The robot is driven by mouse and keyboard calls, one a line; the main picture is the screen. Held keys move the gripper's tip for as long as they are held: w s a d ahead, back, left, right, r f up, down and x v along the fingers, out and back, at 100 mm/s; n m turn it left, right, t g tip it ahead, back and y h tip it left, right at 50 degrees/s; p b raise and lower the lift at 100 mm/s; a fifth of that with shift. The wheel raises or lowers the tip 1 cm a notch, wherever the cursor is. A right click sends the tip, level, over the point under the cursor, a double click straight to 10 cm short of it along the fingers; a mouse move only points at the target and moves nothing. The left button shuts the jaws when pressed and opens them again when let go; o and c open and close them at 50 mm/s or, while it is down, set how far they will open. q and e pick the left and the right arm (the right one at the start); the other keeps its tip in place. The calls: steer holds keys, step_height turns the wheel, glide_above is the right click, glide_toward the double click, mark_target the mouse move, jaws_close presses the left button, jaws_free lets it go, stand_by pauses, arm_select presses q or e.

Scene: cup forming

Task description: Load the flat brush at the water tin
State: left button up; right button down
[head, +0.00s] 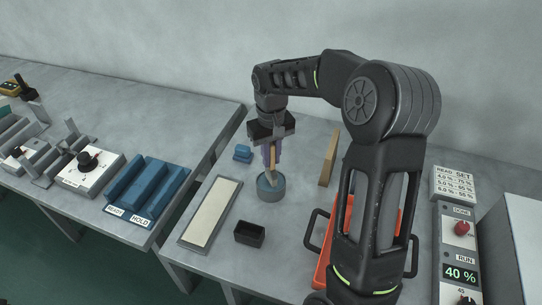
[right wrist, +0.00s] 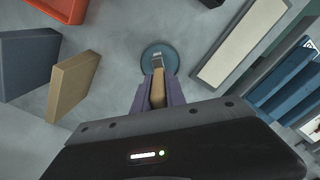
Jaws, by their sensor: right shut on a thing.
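The water tin (head: 265,190) is a round grey tin with blue-grey water, standing on the right-hand table; it also shows in the right wrist view (right wrist: 172,58). My right gripper (head: 271,160) is above the tin and pointing down, shut on the flat brush (head: 271,168). In the right wrist view the brush (right wrist: 158,92) has a tan handle between the purple fingers and a metallic end over the water. I cannot tell how deep the tip is. My left gripper is not in view.
A framed pale panel (head: 212,212) lies left of the tin, and a small black box (head: 250,234) stands in front. A tan block (head: 328,158) and an orange tray (head: 338,225) are to the right. A small blue block (head: 242,153) sits behind. A control box reading 40 % (head: 460,273) is far right.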

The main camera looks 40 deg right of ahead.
steer(key=shift+r+p, duration=2)
steer(key=shift+r, duration=1.15)
steer(key=shift+m, duration=0.3)
steer(key=w+a+f+n+b, duration=0.1)
steer(key=w+a+f, duration=0.1)
steer(key=a, duration=0.6)
steer(key=w+a+f+n+b, duration=0.1)
steer(key=w+a+f, duration=0.1)
steer(key=a, duration=0.7)
steer(key=shift+f+n+b, duration=0.2)
steer(key=shift+n+b, duration=0.1)
